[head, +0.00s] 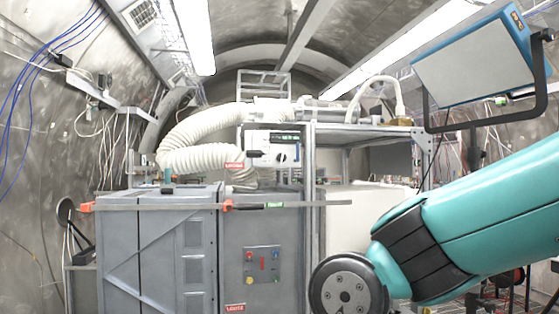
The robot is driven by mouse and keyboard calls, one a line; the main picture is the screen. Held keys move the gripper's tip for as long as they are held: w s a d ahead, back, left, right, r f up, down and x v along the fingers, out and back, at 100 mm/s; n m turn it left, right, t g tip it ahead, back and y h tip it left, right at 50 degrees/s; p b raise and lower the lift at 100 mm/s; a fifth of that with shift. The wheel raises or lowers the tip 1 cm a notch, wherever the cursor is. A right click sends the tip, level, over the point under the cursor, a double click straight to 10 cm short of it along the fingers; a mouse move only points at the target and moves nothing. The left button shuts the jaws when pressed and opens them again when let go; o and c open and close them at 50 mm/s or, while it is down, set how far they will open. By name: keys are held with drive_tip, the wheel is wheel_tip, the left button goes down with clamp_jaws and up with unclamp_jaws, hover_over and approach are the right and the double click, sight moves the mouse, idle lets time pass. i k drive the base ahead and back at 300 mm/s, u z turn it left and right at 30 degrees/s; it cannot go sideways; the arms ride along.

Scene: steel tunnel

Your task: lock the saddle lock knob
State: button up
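I cannot make out for sure which part is the saddle lock knob. A long grey rail (165,206) runs level across the front of the grey cabinets. It carries an orange fitting at its left end (87,207) and another orange fitting near its middle (228,206). A small green label (274,205) sits on the rail right of the middle fitting. A small teal upright piece (168,178) stands on top of the left cabinet. My teal arm reaches in from the right, with a dark round joint cap at bottom center-right. My gripper is out of view.
The grey cabinets (160,255) fill the lower middle; one bears a button panel (262,265). A white hose (195,135) and a white instrument (272,150) sit above. A lamp panel (475,60) hangs upper right. Cables line the left wall.

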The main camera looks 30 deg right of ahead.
sight(281, 158)
drive_tip(key=u, duration=0.55)
drive_tip(key=i, duration=0.6)
drive_tip(key=u, duration=0.7)
drive_tip(key=i, duration=0.8)
drive_tip(key=z, duration=0.65)
drive_tip(key=i, duration=0.5)
drive_tip(key=z, duration=0.6)
